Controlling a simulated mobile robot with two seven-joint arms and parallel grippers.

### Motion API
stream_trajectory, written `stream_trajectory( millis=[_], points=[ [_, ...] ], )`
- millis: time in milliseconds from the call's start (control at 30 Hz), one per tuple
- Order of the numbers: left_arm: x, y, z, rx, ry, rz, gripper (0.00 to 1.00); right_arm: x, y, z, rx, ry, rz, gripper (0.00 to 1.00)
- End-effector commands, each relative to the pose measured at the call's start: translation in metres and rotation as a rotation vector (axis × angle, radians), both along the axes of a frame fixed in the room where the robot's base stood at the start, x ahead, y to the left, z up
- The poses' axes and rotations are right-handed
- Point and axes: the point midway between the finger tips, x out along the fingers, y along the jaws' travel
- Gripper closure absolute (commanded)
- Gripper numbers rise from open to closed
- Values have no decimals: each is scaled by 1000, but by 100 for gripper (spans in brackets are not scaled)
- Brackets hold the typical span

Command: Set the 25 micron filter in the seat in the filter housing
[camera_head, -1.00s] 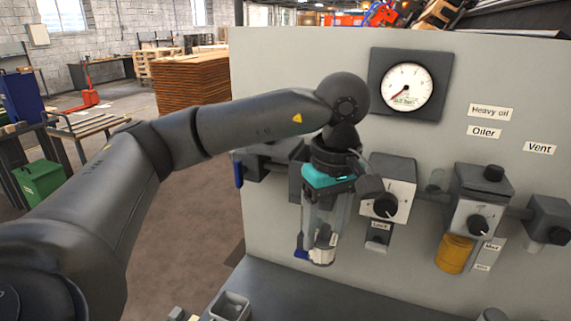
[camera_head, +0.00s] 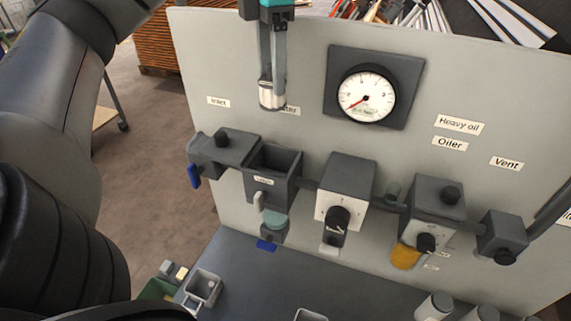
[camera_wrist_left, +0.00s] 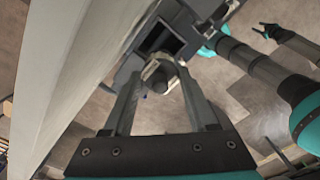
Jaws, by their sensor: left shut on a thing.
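My left gripper (camera_head: 268,92) is at the top of the head view, pointing down in front of the panel. It is shut on a small pale cylindrical filter (camera_head: 268,98) with a dark lower end; its micron mark cannot be read. The filter also shows between the fingers in the left wrist view (camera_wrist_left: 160,76). The filter housing (camera_head: 287,188) is an open-topped grey box below the gripper, apart from the filter. Its dark opening (camera_wrist_left: 158,40) shows in the left wrist view; the seat inside cannot be made out. My right gripper (camera_wrist_left: 267,31) appears small at the upper right there, its jaws unclear.
Grey valve units stand on both sides of the housing, including a regulator (camera_head: 345,190) and an oiler (camera_head: 434,205). A pressure gauge (camera_head: 367,93) is right of my left gripper. Cups (camera_head: 203,287) and pale cylinders (camera_head: 435,305) stand on the bench below.

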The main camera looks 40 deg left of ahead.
Motion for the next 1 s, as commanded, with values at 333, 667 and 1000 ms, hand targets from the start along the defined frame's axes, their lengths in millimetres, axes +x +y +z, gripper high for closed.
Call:
stream_trajectory(
  millis=[333, 667, 1000],
  points=[
    [-1, 0, -38, 0, 6, 3, 98, -32, 3, -10, 3, 48, -2, 50],
    [-1, 0, -105, 0, 6, 2, 98, -24, 4, -46, 4, 36, -1, 50],
    [-1, 0, -153, 1, 2, 2, 98, -20, 4, -50, 5, 28, 1, 50]
  ],
)
